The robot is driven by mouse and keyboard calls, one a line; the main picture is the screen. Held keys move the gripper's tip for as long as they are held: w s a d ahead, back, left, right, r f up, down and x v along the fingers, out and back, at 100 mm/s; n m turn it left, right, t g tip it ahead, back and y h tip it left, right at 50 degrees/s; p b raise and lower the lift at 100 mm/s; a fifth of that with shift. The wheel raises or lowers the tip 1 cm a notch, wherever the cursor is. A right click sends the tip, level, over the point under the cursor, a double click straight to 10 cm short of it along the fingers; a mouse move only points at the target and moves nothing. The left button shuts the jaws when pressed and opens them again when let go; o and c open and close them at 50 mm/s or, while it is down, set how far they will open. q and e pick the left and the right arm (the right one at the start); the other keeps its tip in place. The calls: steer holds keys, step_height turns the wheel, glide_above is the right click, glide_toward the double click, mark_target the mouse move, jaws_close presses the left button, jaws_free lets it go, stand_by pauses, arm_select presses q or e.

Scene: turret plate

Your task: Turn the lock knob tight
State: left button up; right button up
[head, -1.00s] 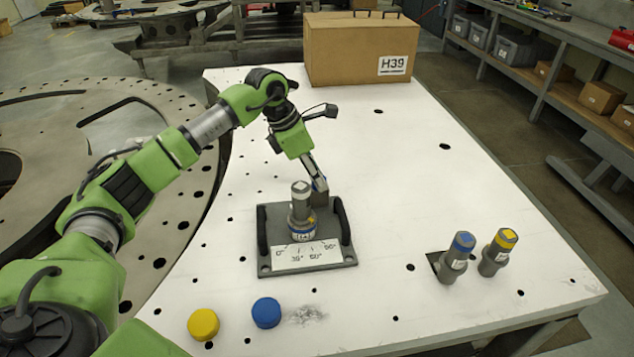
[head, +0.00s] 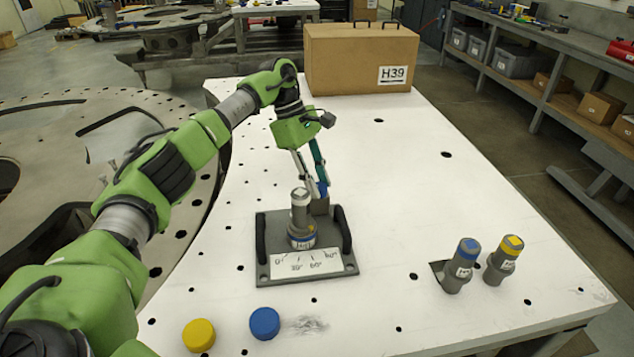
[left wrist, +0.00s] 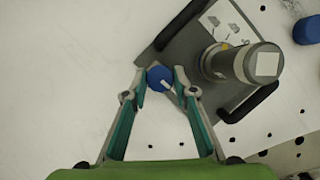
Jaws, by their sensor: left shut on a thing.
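The lock knob (left wrist: 158,77) is a small blue knob with a white mark, at the edge of the grey turret plate fixture (left wrist: 180,50). In the head view, part of the knob (head: 323,188) shows behind the grey turret cylinder (head: 301,215). My left gripper (head: 318,182) comes down from behind and is shut on the knob. In the left wrist view, its two fingertips (left wrist: 160,78) sit on either side of the knob. My right gripper is not in view.
A yellow cap (head: 199,335) and a blue cap (head: 265,323) lie at the front of the white table (head: 400,190). Blue-topped (head: 460,266) and yellow-topped (head: 503,260) grey cylinders stand at right. A cardboard box (head: 345,60) stands at the back. The table's middle right is clear.

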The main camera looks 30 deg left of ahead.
arm_select(q)
steer(key=shift+m, duration=0.5)
steer(key=o, duration=1.1)
steer(key=v, duration=1.2)
steer(key=shift+w+d, duration=0.1)
steer(key=shift+w, duration=0.1)
